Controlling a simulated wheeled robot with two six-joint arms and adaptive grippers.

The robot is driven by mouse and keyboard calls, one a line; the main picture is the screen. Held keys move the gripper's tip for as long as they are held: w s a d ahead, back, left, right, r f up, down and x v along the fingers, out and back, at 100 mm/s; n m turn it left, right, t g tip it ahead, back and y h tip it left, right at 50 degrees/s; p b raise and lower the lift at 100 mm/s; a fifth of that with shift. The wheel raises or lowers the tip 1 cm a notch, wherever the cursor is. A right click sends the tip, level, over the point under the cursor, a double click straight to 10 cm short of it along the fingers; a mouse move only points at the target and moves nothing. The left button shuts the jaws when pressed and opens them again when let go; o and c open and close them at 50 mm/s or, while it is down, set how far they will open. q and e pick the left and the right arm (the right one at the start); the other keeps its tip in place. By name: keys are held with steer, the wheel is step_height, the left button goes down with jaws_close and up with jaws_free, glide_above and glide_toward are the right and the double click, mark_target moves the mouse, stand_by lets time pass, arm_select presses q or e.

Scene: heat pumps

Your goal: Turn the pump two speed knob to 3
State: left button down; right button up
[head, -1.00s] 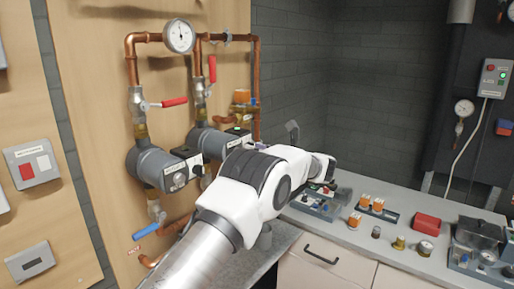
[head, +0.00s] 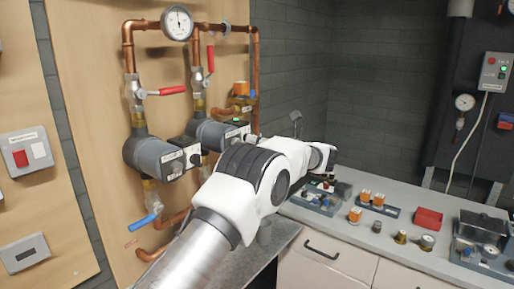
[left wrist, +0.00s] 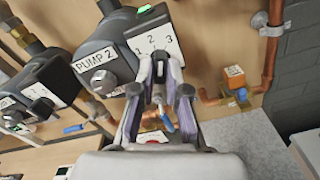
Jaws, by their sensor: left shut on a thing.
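Pump two (left wrist: 110,55) carries a "PUMP 2" label and a light plate (left wrist: 155,42) marked 1, 2, 3 in the left wrist view. My left gripper (left wrist: 160,68) is at the lower edge of that plate, its fingers closed around the speed knob. The fingers mostly hide the knob, so I cannot read its pointer. My right gripper is in neither view.
Pump one (head: 150,154) sits in front of pump two on the copper pipes. A red lever (head: 172,90) and a blue lever (head: 142,222) stick out nearby. The grey counter (head: 330,235) at right holds small parts and a red box (head: 428,219).

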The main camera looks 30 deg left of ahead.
arm_select(q)
steer(key=shift+r+m+b, duration=0.15)
steer(key=shift+m+b, duration=0.2)
steer(key=shift+m, duration=0.65)
steer(key=shift+r+m+b, duration=0.1)
steer(key=shift+m+b, duration=0.2)
steer(key=shift+m, duration=0.7)
steer(key=c, duration=1.2)
jaws_free()
steer(key=shift+c, duration=0.2)
steer(key=shift+o, duration=0.3)
steer(key=shift+a+f, duration=0.2)
steer(key=d, duration=1.2)
steer(key=shift+s, duration=0.4)
